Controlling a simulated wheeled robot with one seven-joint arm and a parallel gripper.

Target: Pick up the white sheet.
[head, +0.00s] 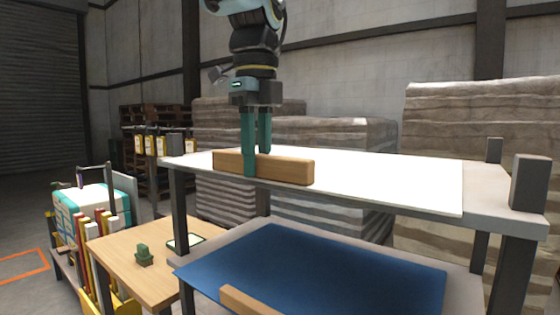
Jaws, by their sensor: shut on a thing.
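The white sheet (385,180) lies flat, as far as I can see, on the upper shelf of a grey rack. A light wooden bar (293,170) runs along its near left edge, like a handle; its join to the sheet is not clear. My gripper (256,165) points down and is shut on this bar, with one green finger in front of it and the other behind. The finger behind is partly hidden by the bar. I see no clear gap between sheet and shelf.
The upper shelf (492,208) has dark corner posts, one at the near right (530,183). A blue sheet (320,270) with a similar wooden bar (262,302) lies on the lower shelf. A wooden table (118,252) and a loaded cart (90,205) stand at left. Stacked sacks (480,130) stand behind.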

